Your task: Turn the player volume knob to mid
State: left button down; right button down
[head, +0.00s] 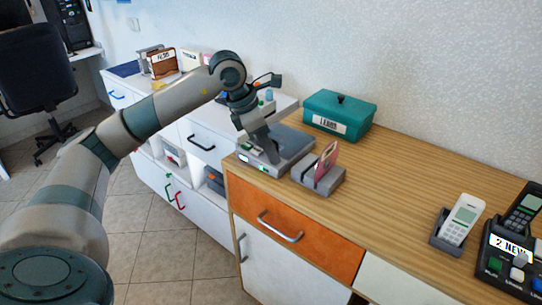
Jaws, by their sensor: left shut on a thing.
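The player (293,143) is a low grey box on the wooden counter, with small white and green buttons along its front edge. My left arm reaches in from the left and its gripper (271,156) points down onto the top of the player. The left gripper is shut on the volume knob. The knob is hidden by the fingers, so its setting cannot be read. My right gripper is out of view.
A grey holder with a pink disc case (327,160) stands close to the right of the player. A teal lidded box (339,112) stands behind. A white handset (461,219) and a dark phone base (512,262) are at far right. The counter's middle is clear.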

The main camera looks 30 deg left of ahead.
pick_arm(q)
jog(key=m, duration=0.2)
jog(key=m+g+h, duration=0.1)
jog(key=shift+w+a+m+b, duration=0.15)
jog(key=shift+m+b, duration=0.2)
jog(key=shift+m, duration=0.05)
jog(key=m, duration=0.2)
jog(key=m+g, duration=0.2)
jog(key=m, duration=0.1)
jog(key=shift+w+r+m+h, duration=0.1)
jog(key=shift+w+m+h, duration=0.15)
jog(key=shift+m+h, duration=0.05)
jog(key=shift+m+g, duration=0.3)
jog(key=shift+m, duration=0.2)
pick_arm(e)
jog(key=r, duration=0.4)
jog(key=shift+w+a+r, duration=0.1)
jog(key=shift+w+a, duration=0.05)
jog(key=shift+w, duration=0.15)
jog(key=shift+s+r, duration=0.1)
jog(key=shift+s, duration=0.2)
pick_arm(q)
jog(key=c, duration=1.6)
grip_release()
jog(key=shift+s, duration=0.1)
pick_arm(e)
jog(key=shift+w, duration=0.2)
